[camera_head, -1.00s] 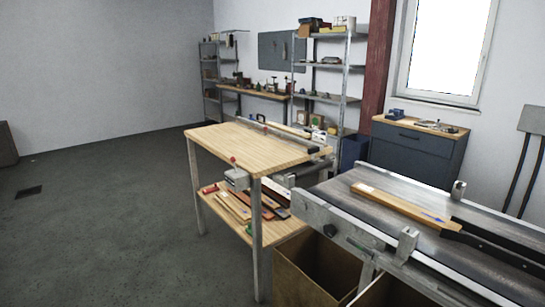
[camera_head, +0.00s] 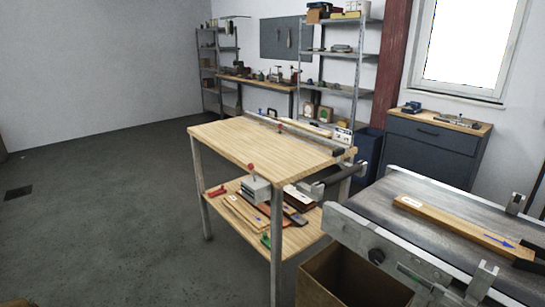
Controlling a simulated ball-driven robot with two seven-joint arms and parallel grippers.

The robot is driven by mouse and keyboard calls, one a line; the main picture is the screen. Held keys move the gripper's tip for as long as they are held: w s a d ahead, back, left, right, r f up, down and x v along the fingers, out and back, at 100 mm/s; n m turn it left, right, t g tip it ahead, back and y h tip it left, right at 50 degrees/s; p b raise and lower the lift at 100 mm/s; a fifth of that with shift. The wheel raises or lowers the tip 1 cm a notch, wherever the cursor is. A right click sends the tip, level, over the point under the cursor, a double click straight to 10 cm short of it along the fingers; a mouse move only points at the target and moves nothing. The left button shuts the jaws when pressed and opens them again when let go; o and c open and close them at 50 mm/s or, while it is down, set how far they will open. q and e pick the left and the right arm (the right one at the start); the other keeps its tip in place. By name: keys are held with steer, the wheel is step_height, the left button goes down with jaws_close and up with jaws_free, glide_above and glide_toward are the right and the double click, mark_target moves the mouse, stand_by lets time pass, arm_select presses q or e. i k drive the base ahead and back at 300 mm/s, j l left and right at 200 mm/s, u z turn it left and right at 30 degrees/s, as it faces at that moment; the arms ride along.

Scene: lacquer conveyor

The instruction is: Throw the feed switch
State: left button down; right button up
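A grey box (camera_head: 256,189) is fixed at the front side of the wooden-topped table, just under the top's edge. A thin lever with a red knob (camera_head: 250,167) stands up from it, and this looks like the feed switch. The lever appears roughly upright; any marking on the box is too small to read. Neither of my grippers can be made out in view, and nothing touches the lever.
The table (camera_head: 240,140) has a lower shelf with boards. To its right stands a conveyor (camera_head: 375,205) carrying a wooden strip (camera_head: 450,220) with a blue arrow. An open brown bin (camera_head: 345,285) sits below the conveyor. The floor left of the table is clear.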

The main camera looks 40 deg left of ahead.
mark_target(250, 166)
steer(key=i+j+z, duration=0.25)
steer(key=j, duration=1.25)
steer(key=j+z, duration=0.2)
steer(key=j, duration=2.5)
